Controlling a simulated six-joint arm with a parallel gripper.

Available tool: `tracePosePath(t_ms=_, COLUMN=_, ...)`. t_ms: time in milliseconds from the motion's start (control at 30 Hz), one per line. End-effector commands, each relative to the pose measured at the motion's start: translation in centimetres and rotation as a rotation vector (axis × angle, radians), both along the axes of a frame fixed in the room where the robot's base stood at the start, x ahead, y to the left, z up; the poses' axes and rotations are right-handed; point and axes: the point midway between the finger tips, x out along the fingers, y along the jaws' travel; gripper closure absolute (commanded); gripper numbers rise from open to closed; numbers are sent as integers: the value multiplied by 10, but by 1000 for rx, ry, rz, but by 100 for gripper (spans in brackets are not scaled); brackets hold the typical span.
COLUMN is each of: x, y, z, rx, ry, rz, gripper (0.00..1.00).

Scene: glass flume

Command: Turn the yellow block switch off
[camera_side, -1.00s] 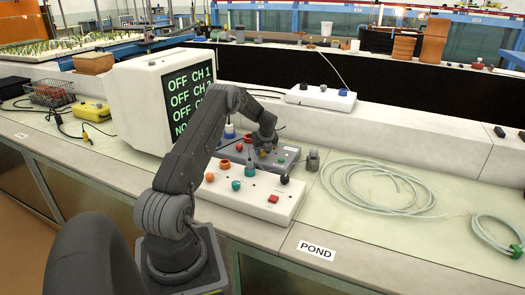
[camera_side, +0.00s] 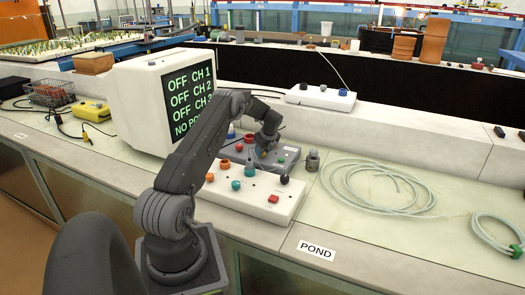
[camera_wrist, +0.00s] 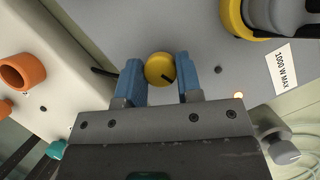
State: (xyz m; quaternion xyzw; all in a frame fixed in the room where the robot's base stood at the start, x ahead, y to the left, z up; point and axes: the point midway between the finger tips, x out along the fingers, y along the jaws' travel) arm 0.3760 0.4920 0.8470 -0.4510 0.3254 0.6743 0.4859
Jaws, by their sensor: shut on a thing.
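A round yellow knob (camera_wrist: 159,69) with a dark pointer line sits on the grey switch box (camera_wrist: 120,30). In the wrist view my gripper (camera_wrist: 160,77) has its two blue fingers on either side of the knob, shut on it. The pointer line points to the right and slightly down in that view. In the side view my gripper (camera_side: 265,150) is low over the grey box (camera_side: 289,157), and the fingers largely hide the knob.
A white control box (camera_side: 250,199) with coloured knobs stands in front of the grey box. A monitor (camera_side: 140,95) behind reads OFF for several channels. A yellow-ringed dark part (camera_wrist: 265,15) is near the knob. Coiled hose (camera_side: 375,190) lies to the right.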

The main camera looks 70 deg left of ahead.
Motion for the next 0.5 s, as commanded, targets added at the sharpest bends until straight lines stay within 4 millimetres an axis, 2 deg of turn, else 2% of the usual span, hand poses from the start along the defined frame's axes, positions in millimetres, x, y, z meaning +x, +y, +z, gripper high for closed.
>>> tracePosePath(t_ms=500, x=2, y=2, z=-1, rx=5, ry=-1, rz=491, gripper=91)
